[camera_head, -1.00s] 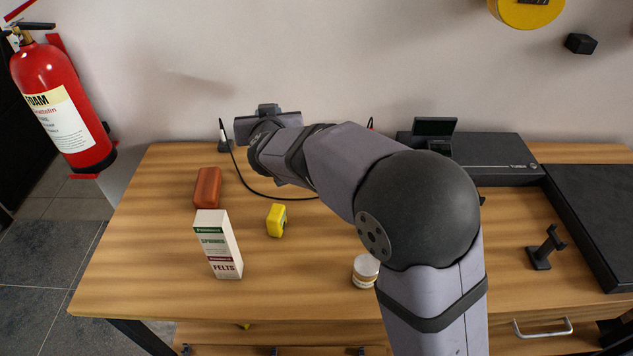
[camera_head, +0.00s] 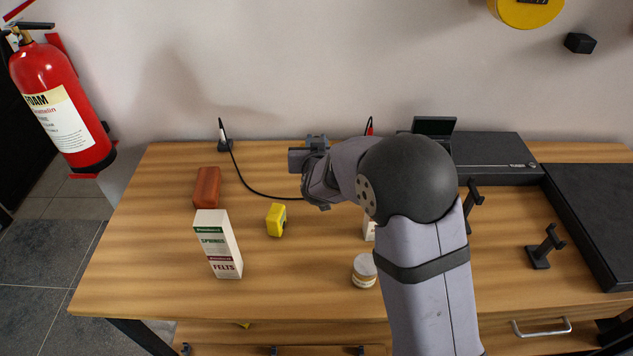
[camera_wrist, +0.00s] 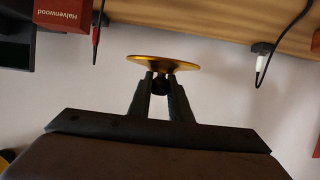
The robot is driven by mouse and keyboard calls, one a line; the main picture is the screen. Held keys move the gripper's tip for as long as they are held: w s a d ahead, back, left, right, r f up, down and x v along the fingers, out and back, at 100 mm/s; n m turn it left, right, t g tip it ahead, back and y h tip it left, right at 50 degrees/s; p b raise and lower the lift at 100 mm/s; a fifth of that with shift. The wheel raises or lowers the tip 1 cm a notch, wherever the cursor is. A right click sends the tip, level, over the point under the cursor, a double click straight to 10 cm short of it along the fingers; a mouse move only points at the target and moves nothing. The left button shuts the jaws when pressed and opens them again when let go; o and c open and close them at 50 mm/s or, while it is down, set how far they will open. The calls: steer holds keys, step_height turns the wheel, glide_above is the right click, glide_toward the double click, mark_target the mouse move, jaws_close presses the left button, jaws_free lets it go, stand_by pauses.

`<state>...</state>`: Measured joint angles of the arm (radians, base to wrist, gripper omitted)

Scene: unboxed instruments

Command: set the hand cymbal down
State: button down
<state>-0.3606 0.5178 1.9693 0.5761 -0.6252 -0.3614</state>
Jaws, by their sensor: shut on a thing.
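The hand cymbal (camera_wrist: 162,62) is a thin golden disc, seen nearly edge-on in the wrist view. My gripper (camera_wrist: 161,82) is shut on the dark part under the middle of the disc, and the disc spreads out past the fingertips. In the head view my gripper (camera_head: 307,158) is over the back middle of the wooden table (camera_head: 160,240). The cymbal cannot be made out there, and the gap between it and the table is hard to judge.
A white carton (camera_head: 218,245), a yellow block (camera_head: 277,219), a reddish-brown block (camera_head: 206,187) and a small jar (camera_head: 364,270) stand on the table. A black cable (camera_head: 244,181) curves behind them. A black stand (camera_head: 540,248) and flat black case (camera_head: 495,158) are right.

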steer(key=shift+f, duration=5.35)
steer(key=shift+f, duration=0.1)
steer(key=shift+f, duration=0.15)
steer(key=c, duration=1.6)
jaws_free()
steer(key=shift+r, duration=0.2)
steer(key=v, duration=1.2)
steer(key=shift+b, duration=0.4)
